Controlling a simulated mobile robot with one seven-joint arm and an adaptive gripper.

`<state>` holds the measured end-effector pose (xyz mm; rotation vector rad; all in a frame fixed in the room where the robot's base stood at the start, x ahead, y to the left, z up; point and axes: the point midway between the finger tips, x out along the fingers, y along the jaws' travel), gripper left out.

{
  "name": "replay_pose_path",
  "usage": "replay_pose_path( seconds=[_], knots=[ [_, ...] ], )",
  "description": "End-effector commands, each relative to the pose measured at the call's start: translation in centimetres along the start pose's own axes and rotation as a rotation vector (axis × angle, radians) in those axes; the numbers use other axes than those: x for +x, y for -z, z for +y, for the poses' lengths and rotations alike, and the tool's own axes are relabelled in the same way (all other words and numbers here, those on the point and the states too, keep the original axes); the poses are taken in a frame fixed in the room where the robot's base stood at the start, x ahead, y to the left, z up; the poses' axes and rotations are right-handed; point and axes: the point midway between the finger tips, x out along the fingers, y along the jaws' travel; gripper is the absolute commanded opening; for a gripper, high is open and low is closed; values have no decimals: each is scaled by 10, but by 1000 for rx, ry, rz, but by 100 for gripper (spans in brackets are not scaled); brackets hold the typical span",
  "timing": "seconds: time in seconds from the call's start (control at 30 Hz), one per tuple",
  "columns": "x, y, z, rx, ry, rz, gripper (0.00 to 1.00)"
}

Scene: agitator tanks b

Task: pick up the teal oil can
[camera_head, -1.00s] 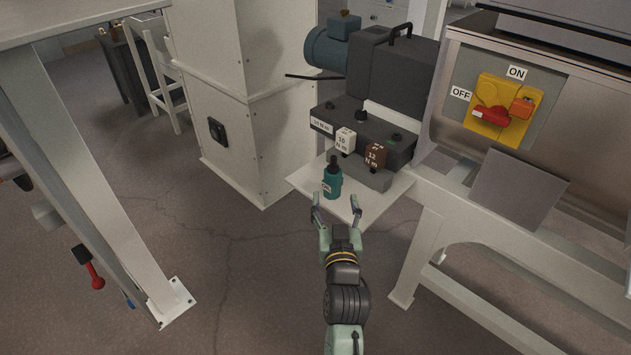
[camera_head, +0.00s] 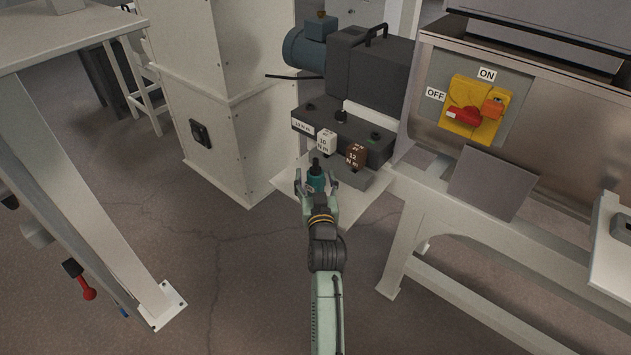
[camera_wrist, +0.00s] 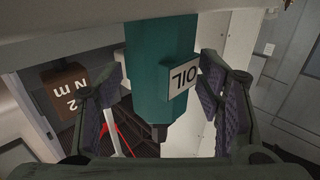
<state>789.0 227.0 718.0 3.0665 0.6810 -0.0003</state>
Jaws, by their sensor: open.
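The teal oil can (camera_head: 316,181) stands upright on a small white shelf (camera_head: 364,212) in the head view. It has a dark top. In the wrist view the teal oil can (camera_wrist: 158,70) fills the middle, with a white OIL label on its side. My gripper (camera_head: 317,187) is open, with one finger on each side of the can. In the wrist view gaps show between the can and the finger pads of my gripper (camera_wrist: 160,105). The can's lower part is hidden by my gripper in the head view.
Behind the can are a white block (camera_head: 326,142) and a brown block (camera_head: 355,155) with N m labels, in front of a dark machine (camera_head: 368,70). A cream cabinet (camera_head: 240,130) stands left. A yellow switch panel (camera_head: 470,110) is right.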

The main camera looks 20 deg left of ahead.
Motion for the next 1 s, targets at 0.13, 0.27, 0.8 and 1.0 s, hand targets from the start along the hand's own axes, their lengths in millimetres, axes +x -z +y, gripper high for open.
replay_pose_path(
  seconds=[0.13,0.27,0.8,1.0],
  knots=[
    [0,-1,0,0,0,0,61],
    [0,0,0,0,0,0,54],
    [0,0,0,0,0,0,18],
    [0,0,0,0,0,0,5]
  ],
)
